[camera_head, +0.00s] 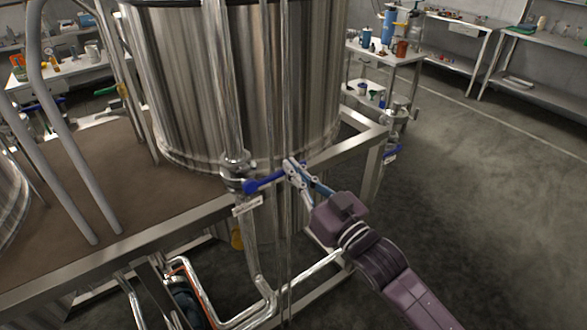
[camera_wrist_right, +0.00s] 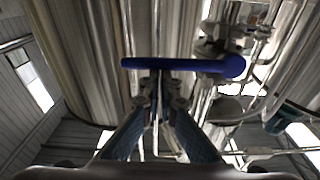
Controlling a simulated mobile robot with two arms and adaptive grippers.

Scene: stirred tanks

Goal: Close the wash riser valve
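A valve with a blue lever handle (camera_head: 265,183) sits on a vertical steel pipe in front of the large tank. A small white tag (camera_head: 247,206) hangs below it; its text is too small to read. My right gripper (camera_head: 290,168) is at the free end of this lever. In the right wrist view the blue lever (camera_wrist_right: 195,65) runs across, just beyond the fingertips (camera_wrist_right: 158,88). The fingers are drawn close together and look shut, with the lever across their tips rather than between them. Contact is hard to confirm. My left gripper is not in view.
A second valve with a blue handle (camera_head: 391,154) is at the right corner of the steel frame. The large steel tank (camera_head: 190,90) stands behind the lever. Bent pipes (camera_head: 265,305) run below. The floor at the right (camera_head: 490,220) is clear.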

